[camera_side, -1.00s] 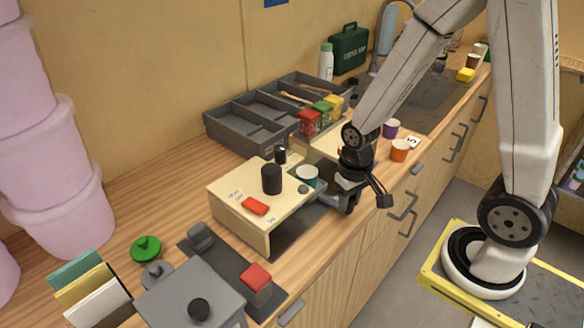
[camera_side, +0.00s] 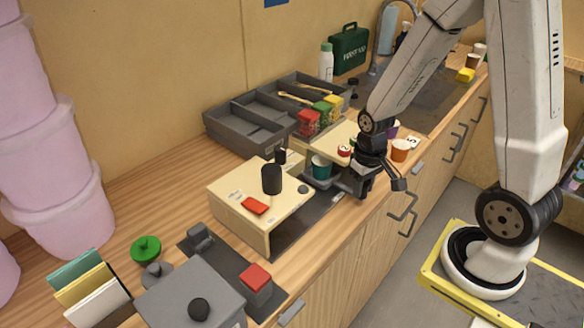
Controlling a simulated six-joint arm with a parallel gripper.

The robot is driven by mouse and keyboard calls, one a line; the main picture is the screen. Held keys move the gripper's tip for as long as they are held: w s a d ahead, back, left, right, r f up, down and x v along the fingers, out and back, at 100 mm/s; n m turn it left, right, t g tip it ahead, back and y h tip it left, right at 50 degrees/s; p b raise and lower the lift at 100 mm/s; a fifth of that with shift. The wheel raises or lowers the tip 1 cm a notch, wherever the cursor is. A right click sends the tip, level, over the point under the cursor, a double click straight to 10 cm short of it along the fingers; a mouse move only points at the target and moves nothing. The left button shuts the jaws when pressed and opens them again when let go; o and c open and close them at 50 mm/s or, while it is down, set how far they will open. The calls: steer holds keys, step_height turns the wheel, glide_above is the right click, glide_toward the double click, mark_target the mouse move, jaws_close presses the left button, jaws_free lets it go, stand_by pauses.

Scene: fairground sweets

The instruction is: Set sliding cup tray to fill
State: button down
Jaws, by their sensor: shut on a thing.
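The sliding cup tray (camera_side: 343,181) is a dark grey carriage on a dark track (camera_side: 290,238) beside a pale wooden dispenser box (camera_side: 239,208). A teal paper cup (camera_side: 321,168) stands upright on the tray, at the right end of the box. My gripper (camera_side: 361,187) is at the tray's right side and is shut on it; my wrist hides the exact contact.
A pale wooden panel (camera_side: 330,141) with a red button (camera_side: 344,151) stands behind the tray. A grey divided bin (camera_side: 247,132) is at the back. An orange cup (camera_side: 400,150) is right of my wrist. A grey lidded box (camera_side: 190,300) is at the front.

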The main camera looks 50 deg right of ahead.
steer(key=shift+w+d, duration=0.1)
steer(key=shift+d, duration=2.95)
steer(key=shift+c, duration=1.9)
jaws_free()
steer(key=shift+r, duration=0.15)
step_height(320, 180, up, 8)
steer(key=shift+f, duration=0.2)
steer(key=shift+a, duration=0.15)
steer(key=a+f+n+t, duration=0.2)
steer(key=a+n, duration=0.1)
steer(key=a, duration=1.1)
steer(key=shift+w+t, duration=0.25)
steer(key=shift+t, duration=0.05)
